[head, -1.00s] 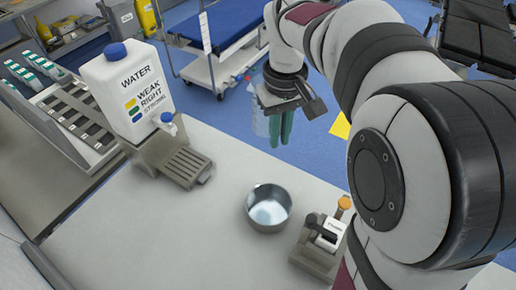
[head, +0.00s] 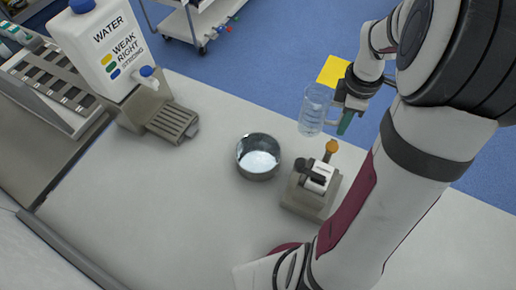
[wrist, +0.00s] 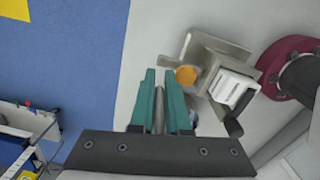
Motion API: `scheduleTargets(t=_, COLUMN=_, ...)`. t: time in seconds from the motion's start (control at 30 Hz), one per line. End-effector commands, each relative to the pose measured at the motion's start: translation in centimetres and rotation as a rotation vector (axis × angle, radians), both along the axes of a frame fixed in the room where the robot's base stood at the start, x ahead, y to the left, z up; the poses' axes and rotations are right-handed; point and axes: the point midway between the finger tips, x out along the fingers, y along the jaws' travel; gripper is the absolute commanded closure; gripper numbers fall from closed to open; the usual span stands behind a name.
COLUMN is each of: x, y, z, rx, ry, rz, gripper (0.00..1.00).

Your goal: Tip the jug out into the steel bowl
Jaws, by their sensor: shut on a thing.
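The clear jug (head: 314,110) is in the head view, right of and beyond the steel bowl, near the table's far edge. It looks roughly upright; its fill level is unclear. My gripper (head: 344,122) is at the jug's right side, its green fingers shut on the jug's handle. In the wrist view the fingers (wrist: 160,100) have a thin grey bar, seemingly the handle, between them; the jug's body is not clear there. The round steel bowl (head: 258,174) stands on the table, apart from the jug. Its inside is bright; I cannot tell whether it holds liquid.
A small grey device with an orange knob (head: 331,147) stands right of the bowl, near my arm; it also shows in the wrist view (wrist: 215,75). A white water container (head: 105,45) with a tap stands at the back left. The table (head: 150,200) is clear in front.

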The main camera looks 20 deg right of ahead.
Motion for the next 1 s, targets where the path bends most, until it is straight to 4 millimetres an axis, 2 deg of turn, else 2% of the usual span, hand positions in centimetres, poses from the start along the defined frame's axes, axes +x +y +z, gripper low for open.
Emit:
scheduleTargets(t=0.4, x=0.1, y=0.5, z=0.1, rx=-0.17, ry=0.01, rz=0.005, gripper=1.0)
scheduleTargets(t=0.73, x=0.1, y=1.4, z=1.3, rx=-0.335, ry=0.023, rz=0.005, gripper=1.0)
scheduleTargets(t=1.0, x=0.2, y=2.3, z=0.7, rx=-0.467, ry=0.037, rz=0.006, gripper=1.0)
